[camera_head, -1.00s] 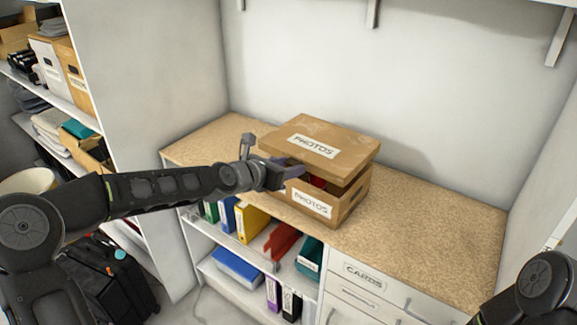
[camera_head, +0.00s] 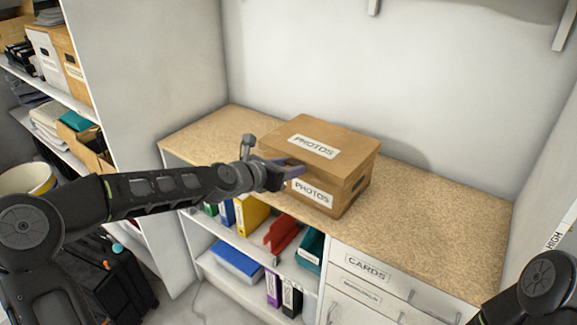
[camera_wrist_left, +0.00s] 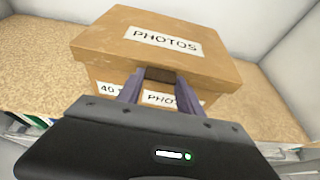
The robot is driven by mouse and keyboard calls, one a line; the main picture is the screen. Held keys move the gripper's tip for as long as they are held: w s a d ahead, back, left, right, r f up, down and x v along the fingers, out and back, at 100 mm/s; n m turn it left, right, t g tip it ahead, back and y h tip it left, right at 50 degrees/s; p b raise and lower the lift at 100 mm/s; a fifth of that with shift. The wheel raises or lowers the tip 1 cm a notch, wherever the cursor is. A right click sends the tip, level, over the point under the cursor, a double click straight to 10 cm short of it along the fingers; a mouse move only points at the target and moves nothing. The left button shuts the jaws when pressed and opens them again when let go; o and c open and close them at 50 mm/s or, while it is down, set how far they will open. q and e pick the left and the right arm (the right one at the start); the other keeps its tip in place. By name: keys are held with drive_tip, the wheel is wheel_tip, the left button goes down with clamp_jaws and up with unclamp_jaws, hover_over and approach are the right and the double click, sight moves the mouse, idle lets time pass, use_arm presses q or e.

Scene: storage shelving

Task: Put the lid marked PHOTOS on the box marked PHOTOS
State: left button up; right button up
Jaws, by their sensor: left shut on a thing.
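The brown lid marked PHOTOS (camera_head: 335,138) sits over the top of the brown box marked PHOTOS (camera_head: 330,201) on the speckled counter. In the head view no clear gap shows between lid and box. My left gripper (camera_head: 294,170) is at the left front of the lid, shut on the lid's front edge. In the left wrist view its purple fingers (camera_wrist_left: 160,80) meet the lid (camera_wrist_left: 150,40) at the front rim, and the box (camera_wrist_left: 205,97) shows below. My right arm shows at the lower right corner, but its gripper is out of view.
The counter (camera_head: 440,215) is clear to the right of the box. Shelves below it hold binders (camera_head: 250,220) and a red file (camera_head: 281,233). Drawers, one marked CARDS (camera_head: 367,268), are at the right. A shelf unit (camera_head: 150,80) stands at the left.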

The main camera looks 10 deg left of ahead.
use_arm(q)
drive_tip(key=shift+f+b, duration=1.1)
drive_tip(key=shift+f, duration=0.4)
drive_tip(key=o, duration=1.5)
drive_tip(key=shift+s+a, duration=0.15)
drive_tip(key=shift+b+v, duration=0.45)
drive_tip(key=shift+v, duration=3.25)
